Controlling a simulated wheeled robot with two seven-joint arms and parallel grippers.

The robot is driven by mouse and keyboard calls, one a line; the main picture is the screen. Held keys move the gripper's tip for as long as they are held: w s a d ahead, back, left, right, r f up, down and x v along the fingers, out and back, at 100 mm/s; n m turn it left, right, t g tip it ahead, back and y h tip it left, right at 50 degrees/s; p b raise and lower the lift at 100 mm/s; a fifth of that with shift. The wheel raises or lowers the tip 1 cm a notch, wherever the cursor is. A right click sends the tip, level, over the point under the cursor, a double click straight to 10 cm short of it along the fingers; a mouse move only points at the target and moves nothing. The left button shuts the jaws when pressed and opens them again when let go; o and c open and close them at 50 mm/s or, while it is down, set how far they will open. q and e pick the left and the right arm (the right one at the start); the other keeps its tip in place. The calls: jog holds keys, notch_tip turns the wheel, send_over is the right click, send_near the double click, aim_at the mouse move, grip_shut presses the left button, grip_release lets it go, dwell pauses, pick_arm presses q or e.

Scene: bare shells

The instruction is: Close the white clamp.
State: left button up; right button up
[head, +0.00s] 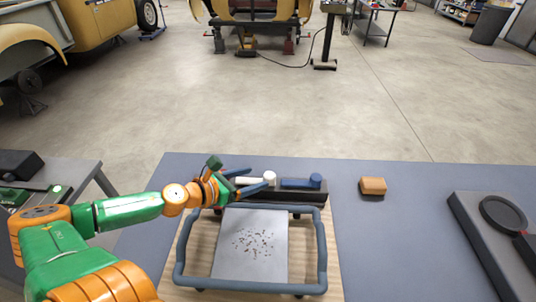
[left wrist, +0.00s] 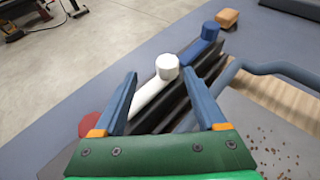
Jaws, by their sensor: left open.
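The white clamp (head: 269,178) sits on a dark rail (head: 314,196) behind a metal plate. In the left wrist view the white clamp (left wrist: 152,92) shows as a bar with a round knob at its far end. My left gripper (head: 257,178) is open at the white clamp in the head view. In the left wrist view its two blue fingers (left wrist: 160,74) stand on either side of the white bar, and I see no grip on it. Whether a finger touches it I cannot tell. My right gripper is not in view.
A blue clamp (head: 300,183) sits on the rail to the right of the white one. A red round part (left wrist: 92,124) shows left of the fingers. A grey tubular frame (head: 323,250) surrounds the speckled plate (head: 250,265). An orange-brown block (head: 373,186) lies right. The table beyond is clear.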

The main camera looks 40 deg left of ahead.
aim_at(268, 175)
pick_arm(q)
jog(key=shift+w+d, duration=0.1)
jog(key=shift+w, duration=0.05)
jog(key=d+b, duration=0.1)
jog(key=b, duration=0.1)
jog(key=shift+w+d+f+b, duration=0.1)
jog(key=shift+d+b, duration=0.15)
jog(key=shift+b, duration=0.05)
jog(key=shift+w+r, duration=0.15)
jog(key=shift+r, duration=0.1)
jog(key=shift+w+f+p, duration=0.1)
jog(key=shift+w+p, duration=0.2)
jog(key=shift+p, duration=0.05)
jog(key=shift+w+a+f, duration=0.1)
jog(key=shift+w+f, duration=0.3)
jog(key=shift+w, duration=0.3)
jog(key=shift+p+x, duration=0.75)
jog(key=shift+x, duration=0.15)
jog(key=shift+w+d, duration=0.2)
jog(key=shift+d, duration=0.05)
jog(key=shift+w+f, duration=0.25)
jog(key=shift+f, duration=0.05)
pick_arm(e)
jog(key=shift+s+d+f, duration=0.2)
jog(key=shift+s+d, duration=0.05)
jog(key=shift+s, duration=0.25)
